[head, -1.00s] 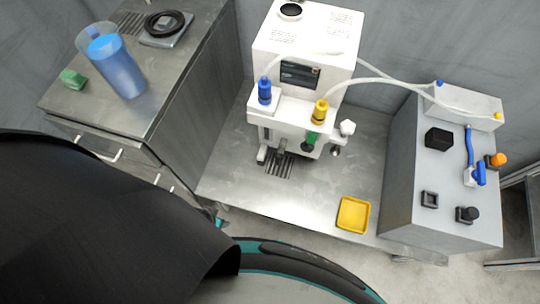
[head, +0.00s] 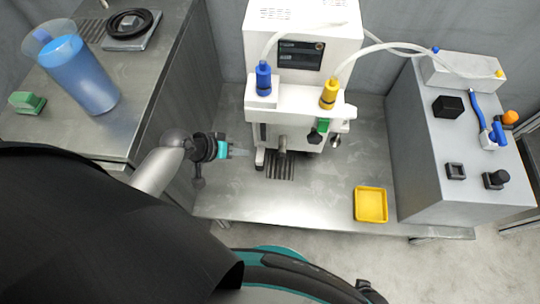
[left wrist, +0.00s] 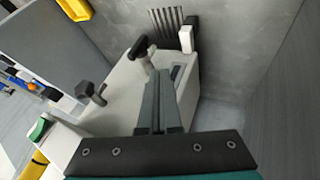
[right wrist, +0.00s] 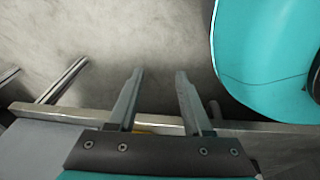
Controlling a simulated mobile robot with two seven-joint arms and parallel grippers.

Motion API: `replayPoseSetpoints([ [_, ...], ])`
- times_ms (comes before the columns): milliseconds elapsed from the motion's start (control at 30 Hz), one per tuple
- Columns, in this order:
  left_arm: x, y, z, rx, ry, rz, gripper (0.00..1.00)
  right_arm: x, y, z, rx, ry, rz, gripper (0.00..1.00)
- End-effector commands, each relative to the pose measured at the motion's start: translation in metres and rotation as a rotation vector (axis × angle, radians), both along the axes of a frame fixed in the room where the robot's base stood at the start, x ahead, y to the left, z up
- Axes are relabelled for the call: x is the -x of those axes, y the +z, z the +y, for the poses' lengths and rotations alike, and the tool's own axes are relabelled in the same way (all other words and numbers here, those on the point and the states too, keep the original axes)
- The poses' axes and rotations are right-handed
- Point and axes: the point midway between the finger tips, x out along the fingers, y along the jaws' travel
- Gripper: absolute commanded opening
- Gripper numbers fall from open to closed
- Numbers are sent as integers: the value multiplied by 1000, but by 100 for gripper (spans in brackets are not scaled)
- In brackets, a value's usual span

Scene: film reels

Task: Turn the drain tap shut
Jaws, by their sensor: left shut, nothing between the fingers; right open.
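The white machine (head: 300,97) stands on the steel table. A black handle (head: 316,136) sits low on its front beside a grey spout (head: 283,144); a dark knob (head: 336,140) is further right. Which one is the drain tap is not certain. In the left wrist view a black handle (left wrist: 138,47) shows beyond the fingers, with a black knob (left wrist: 88,90) to its left. My left gripper (head: 244,153) is shut and empty, left of the spout and apart from it. My right gripper (right wrist: 157,75) is open and empty over the floor near a table edge.
A yellow tray (head: 371,219) lies at the table's front right. A grey cabinet (head: 425,185) with knobs stands right. A blue jug (head: 85,78) and green block (head: 27,102) are on the left counter (head: 100,135). The table between grate and tray is clear.

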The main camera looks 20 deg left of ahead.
Motion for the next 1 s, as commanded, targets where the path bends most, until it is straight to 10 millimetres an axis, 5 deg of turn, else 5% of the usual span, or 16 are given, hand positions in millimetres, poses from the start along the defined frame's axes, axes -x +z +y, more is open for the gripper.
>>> replayPoseSetpoints([
  [1000, -39, -65, -28, 0, 1, 0, 0, -56, 53, 46, -45, -5, -7, 50],
])
